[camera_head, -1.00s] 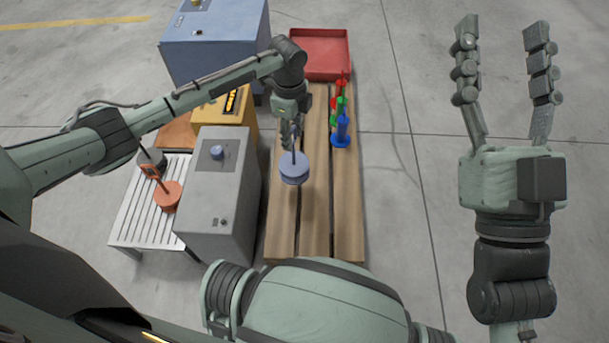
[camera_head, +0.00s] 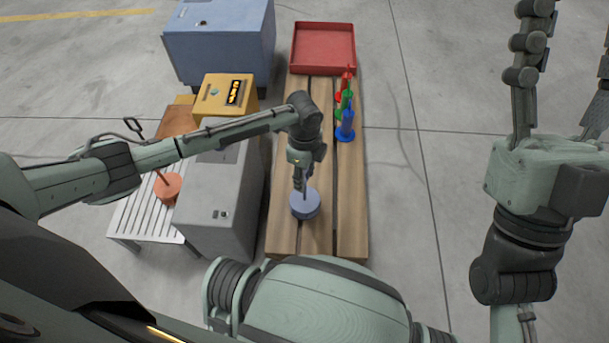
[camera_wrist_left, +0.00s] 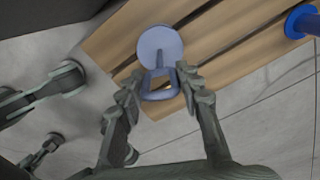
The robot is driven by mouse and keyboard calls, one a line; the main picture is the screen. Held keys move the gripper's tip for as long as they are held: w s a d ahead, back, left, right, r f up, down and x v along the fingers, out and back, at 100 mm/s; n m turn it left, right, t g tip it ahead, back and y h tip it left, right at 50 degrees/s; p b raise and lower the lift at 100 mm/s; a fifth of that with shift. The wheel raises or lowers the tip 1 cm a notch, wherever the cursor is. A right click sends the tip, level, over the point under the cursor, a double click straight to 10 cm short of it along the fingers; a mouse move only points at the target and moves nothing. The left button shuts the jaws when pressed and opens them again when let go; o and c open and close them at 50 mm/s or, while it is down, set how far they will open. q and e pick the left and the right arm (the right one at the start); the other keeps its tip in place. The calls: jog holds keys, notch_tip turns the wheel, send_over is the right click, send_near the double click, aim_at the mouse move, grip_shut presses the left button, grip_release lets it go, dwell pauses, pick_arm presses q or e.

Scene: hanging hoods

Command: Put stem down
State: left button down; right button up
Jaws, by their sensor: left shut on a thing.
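The stem is a pale blue-grey round disc (camera_head: 304,205) with a thin upright shaft and a loop handle. My left gripper (camera_head: 301,178) is shut on its handle, above the disc, over the wooden slatted table (camera_head: 350,225). In the left wrist view the disc (camera_wrist_left: 160,45) lies beyond the fingers, with the loop handle (camera_wrist_left: 161,88) between them. The disc is at or close above the planks; I cannot tell whether it touches. My right gripper (camera_head: 565,60) is open and empty at the right, its fingers partly out of frame.
Red, green and blue (camera_head: 346,128) stemmed pieces stand in a row on the table. A red tray (camera_head: 323,70) is at its far end. At left are a grey cabinet (camera_head: 215,225), a yellow box (camera_head: 215,98), a blue cabinet (camera_head: 225,45) and an orange disc piece (camera_head: 168,187) on a white rack.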

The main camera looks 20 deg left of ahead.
pick_arm(q)
jog(key=c, duration=1)
grip_release()
jog(key=shift+f, duration=0.1)
